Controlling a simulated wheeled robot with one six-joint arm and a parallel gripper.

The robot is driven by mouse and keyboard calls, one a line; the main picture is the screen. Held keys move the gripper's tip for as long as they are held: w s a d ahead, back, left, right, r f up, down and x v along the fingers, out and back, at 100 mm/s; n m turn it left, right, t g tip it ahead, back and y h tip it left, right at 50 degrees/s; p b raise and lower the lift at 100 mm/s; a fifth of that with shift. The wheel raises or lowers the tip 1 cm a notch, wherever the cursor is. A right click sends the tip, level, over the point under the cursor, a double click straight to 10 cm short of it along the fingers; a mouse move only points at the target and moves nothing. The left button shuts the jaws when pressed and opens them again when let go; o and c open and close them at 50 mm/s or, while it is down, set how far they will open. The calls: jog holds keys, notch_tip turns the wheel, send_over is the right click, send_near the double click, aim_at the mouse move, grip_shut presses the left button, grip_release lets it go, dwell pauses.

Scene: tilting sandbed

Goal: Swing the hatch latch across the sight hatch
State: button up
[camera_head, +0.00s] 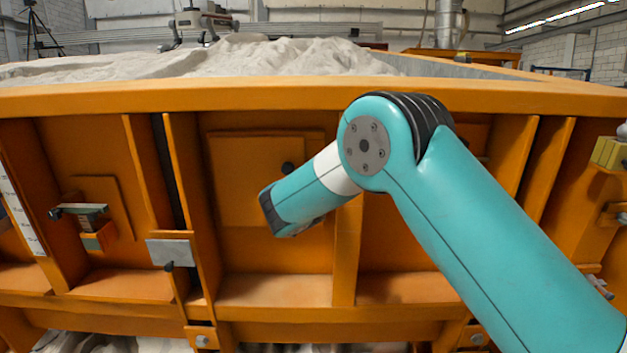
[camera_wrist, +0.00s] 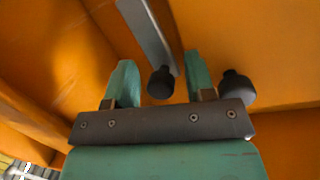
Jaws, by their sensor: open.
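The sight hatch appears to be the square orange panel (camera_head: 240,180) in the bay left of my arm in the head view. A black knob (camera_head: 288,168) shows near its right edge, beside my forearm. In the wrist view, my gripper (camera_wrist: 158,62) is open, with its two green fingers apart. A flat grey bar (camera_wrist: 147,32), likely the hatch latch, runs from the top edge to a black knob (camera_wrist: 161,83). That knob appears between the fingers; I cannot tell whether they touch it. A second black knob (camera_wrist: 236,88) is right of the right finger. My fingers are hidden in the head view.
Upright orange ribs (camera_head: 190,190) flank the bay, and a ledge (camera_head: 275,290) lies below. A grey plate with a dark knob (camera_head: 170,252) sits on the left rib. A grey block (camera_head: 84,210) is further left. The thick orange rim (camera_head: 230,99) runs above.

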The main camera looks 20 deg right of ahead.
grip_shut()
